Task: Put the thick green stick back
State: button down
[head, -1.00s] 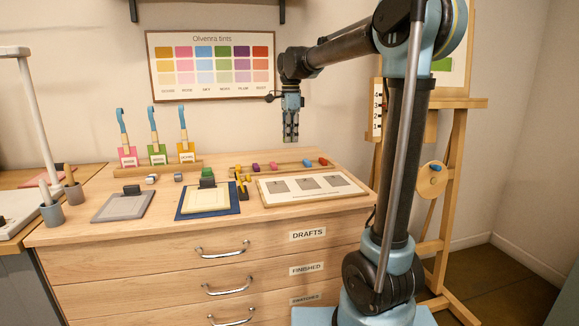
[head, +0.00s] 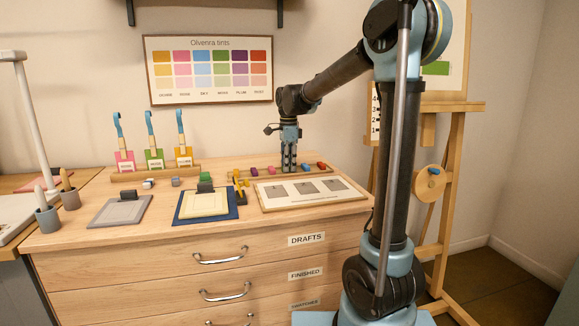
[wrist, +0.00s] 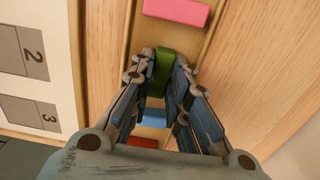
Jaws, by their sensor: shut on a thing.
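The thick green stick (wrist: 161,72) is between my fingertips in the wrist view. My gripper (wrist: 160,76) is shut on it. In the head view my gripper (head: 289,168) is low over the wooden stick rack (head: 246,175), at the gap between a mauve stick (head: 273,170) and a blue stick (head: 307,167). The green stick is hidden behind my fingers there. In the wrist view it lies in line with the rack channel, between a pink stick (wrist: 177,11) and the blue one (wrist: 153,118). I cannot tell whether it touches the rack.
A white card with grey swatches (head: 266,195) lies just in front of the rack. A red stick (head: 321,166) sits at the rack's right end. A cream pad on a blue board (head: 232,211) is to the left. The wall is close behind.

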jog(key=c, duration=1.5)
grip_release()
jog(key=shift+c, duration=0.2)
notch_tip(320, 180, up, 12)
